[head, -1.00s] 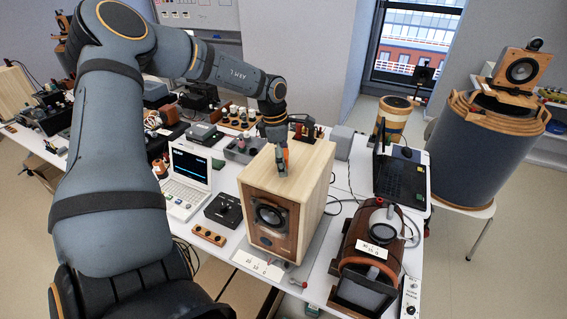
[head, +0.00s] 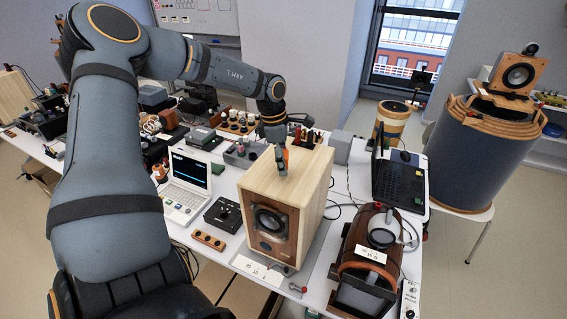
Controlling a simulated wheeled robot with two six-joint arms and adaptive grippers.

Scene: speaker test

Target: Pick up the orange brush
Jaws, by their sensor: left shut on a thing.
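My left gripper (head: 281,162) comes in from the left and points down over the light wooden top of the speaker box (head: 258,182). It is shut on a small orange thing, which I take to be the orange brush (head: 286,157). Only a small orange patch shows beside the fingers; the rest is hidden. I cannot tell whether the brush touches the box top. My right gripper is not in view.
A small white laptop (head: 187,188) and a black control box (head: 223,214) stand left of the speaker box. A dark laptop (head: 398,185) and a brown cylindrical device (head: 372,240) stand right of it. Small bottles in a wooden rack (head: 236,122) stand behind.

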